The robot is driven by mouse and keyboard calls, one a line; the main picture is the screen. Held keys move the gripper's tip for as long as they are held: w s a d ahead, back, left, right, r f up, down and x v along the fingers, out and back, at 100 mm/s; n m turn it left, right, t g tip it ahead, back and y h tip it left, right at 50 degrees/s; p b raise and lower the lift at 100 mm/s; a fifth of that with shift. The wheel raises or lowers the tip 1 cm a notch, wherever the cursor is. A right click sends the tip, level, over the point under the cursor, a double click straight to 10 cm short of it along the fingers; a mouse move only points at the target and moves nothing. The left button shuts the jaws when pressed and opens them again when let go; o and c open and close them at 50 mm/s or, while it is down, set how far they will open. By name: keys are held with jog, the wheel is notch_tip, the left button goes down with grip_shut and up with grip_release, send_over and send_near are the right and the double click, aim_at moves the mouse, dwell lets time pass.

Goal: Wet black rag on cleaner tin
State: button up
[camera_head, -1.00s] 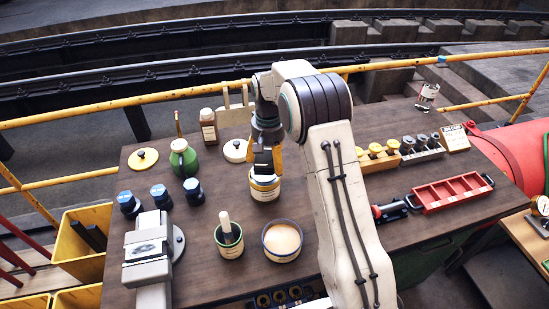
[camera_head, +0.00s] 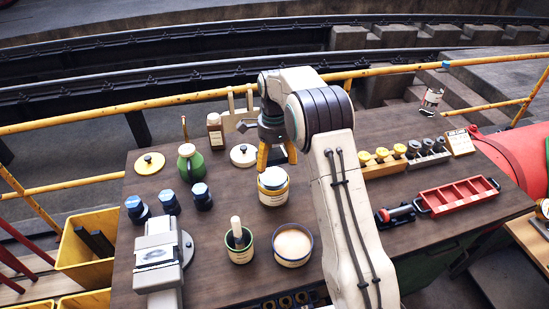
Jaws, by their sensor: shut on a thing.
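The cleaner tin (camera_head: 273,194) is a short, round, cream and yellow tin with a pale top, standing upright on the workbench near its middle. My gripper (camera_head: 277,165) points down just above the tin, its yellow fingers on either side of a dark patch. This dark patch looks like the black rag (camera_head: 277,156), but its shape is mostly hidden between the fingers. I cannot tell whether the rag touches the tin's top.
A vise (camera_head: 158,262), blue-capped jars (camera_head: 169,203) and a green bottle (camera_head: 191,163) are left. A red tray (camera_head: 457,196) lies right. My arm crosses the bench's middle.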

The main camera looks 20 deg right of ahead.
aim_at(275, 179)
jog(key=shift+f, duration=0.2)
jog(key=shift+f+b, duration=1.95)
jog(key=shift+f, duration=0.9)
jog(key=shift+f+b, duration=0.7)
jog(key=shift+f, duration=0.35)
jog(key=shift+r, duration=0.15)
jog(key=shift+r+p, duration=2.7)
jog(key=shift+r, duration=0.8)
jog(key=shift+f, duration=0.2)
